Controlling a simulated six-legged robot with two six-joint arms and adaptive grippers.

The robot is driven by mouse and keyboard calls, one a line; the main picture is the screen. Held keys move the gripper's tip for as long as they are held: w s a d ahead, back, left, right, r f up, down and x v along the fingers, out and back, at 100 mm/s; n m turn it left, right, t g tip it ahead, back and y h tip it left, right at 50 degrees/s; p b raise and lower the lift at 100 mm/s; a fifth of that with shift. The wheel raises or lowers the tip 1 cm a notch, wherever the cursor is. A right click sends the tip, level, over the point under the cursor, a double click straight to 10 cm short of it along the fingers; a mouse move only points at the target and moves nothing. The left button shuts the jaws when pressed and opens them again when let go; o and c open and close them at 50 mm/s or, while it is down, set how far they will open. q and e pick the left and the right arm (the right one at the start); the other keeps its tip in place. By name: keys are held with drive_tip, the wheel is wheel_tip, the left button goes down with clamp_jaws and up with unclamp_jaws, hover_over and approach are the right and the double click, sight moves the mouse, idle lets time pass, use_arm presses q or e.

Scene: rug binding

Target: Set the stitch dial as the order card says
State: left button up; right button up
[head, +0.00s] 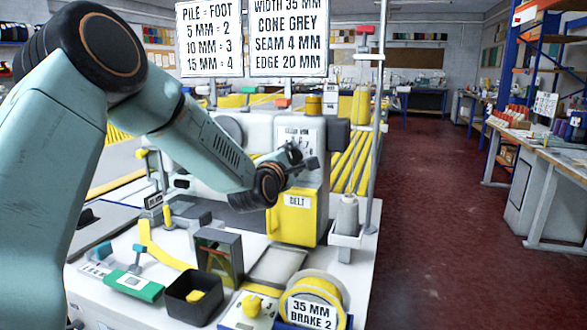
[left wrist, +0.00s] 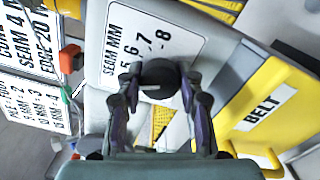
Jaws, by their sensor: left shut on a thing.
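The stitch dial is a round black knob (left wrist: 159,78) on a white plate (left wrist: 150,38) marked SEAM MM. The numbers 5 to 8 can be read in the left wrist view; the gripper and knob hide the others. A short light line shows on the knob's face, but I cannot tell which number it marks. My left gripper (left wrist: 160,97) is shut on the knob, a finger on each side. In the head view the left gripper (head: 298,160) is at the machine's front. The order card (head: 291,38) reads WIDTH 35 MM, CONE GREY, SEAM 4 MM, EDGE 20 MM.
A second card (head: 209,40) lists pile and foot numbers. A yellow BELT cover (head: 296,218) is just below the gripper. A yellow tape roll (head: 312,290), a black bin (head: 195,297) and a grey cone (head: 346,215) stand on the bench. Red floor is clear at right.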

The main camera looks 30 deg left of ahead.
use_arm(q)
drive_tip(key=shift+n+b, duration=1.4)
drive_tip(key=shift+n, duration=0.6)
drive_tip(key=shift+f, duration=0.1)
drive_tip(key=o, duration=1.1)
drive_tip(key=shift+s+a, duration=0.1)
drive_tip(key=shift+o, duration=0.4)
drive_tip(key=v, duration=1.2)
